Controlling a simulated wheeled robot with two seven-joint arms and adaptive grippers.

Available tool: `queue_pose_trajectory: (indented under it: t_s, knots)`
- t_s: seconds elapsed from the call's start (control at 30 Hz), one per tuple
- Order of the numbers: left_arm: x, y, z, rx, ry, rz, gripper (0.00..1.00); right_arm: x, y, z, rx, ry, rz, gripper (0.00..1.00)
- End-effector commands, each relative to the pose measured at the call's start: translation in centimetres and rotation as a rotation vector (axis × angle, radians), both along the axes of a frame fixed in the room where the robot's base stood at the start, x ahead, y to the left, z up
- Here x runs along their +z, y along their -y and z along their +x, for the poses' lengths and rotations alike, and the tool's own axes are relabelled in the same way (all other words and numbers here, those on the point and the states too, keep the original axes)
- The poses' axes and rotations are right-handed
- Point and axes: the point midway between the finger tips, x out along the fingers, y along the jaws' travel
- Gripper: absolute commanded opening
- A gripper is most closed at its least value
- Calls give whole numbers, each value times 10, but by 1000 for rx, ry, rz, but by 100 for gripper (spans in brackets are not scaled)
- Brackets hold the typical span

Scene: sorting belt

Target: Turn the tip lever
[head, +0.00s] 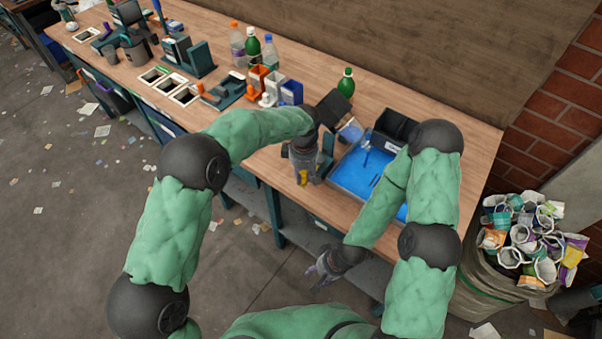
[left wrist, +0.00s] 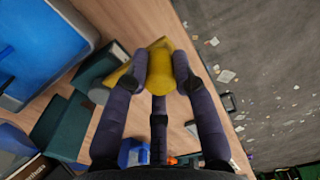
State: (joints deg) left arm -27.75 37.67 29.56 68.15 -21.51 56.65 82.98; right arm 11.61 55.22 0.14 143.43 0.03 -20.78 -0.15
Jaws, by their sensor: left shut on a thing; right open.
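A yellow piece (head: 303,177), apparently the grip of the tip lever, is at the bench's front edge, left of a blue-floored tray (head: 350,176). My left gripper (head: 302,166) points down and is shut on it. In the left wrist view the yellow piece (left wrist: 158,62) sits between the dark fingers (left wrist: 160,80), which hide part of it. The lever's mounting is hidden. My right gripper (head: 322,281) is open and empty, low in front of the bench, away from the lever.
A black bin (head: 394,127) is at the tray's far side. A sack of crushed cups (head: 525,240) stands at right. The floor in front is open with scattered litter.

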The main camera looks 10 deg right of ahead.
Motion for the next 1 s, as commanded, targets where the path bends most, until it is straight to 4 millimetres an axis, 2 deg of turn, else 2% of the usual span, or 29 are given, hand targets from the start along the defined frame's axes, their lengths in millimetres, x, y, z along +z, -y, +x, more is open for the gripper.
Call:
queue_pose_trajectory:
  t_s: [0.1, 0.13, 0.2, 0.53, 0.67, 0.77, 1.0]
  knots:
    - [-2, 0, -3, -3, -7, 2, 0, 0, 0, 0, 0, 0, 0, 51]
    - [-2, 0, -3, -4, -7, 2, 32, 0, 0, 0, 0, 0, 0, 51]
    - [-2, 0, -3, -4, -6, 2, 51, 0, 0, 0, 0, 0, 0, 51]
    - [0, 0, 0, -2, -1, 0, 51, 0, 0, 0, 0, 0, 0, 51]
    - [9, 0, 0, -2, 1, -2, 51, 0, 0, 0, 0, 0, 0, 51]
    - [23, 0, 1, -1, 1, -2, 51, 0, 0, 0, 0, 0, 0, 51]
    - [70, 1, 1, -2, 1, -2, 51, 0, 0, 0, 0, 0, 0, 51]
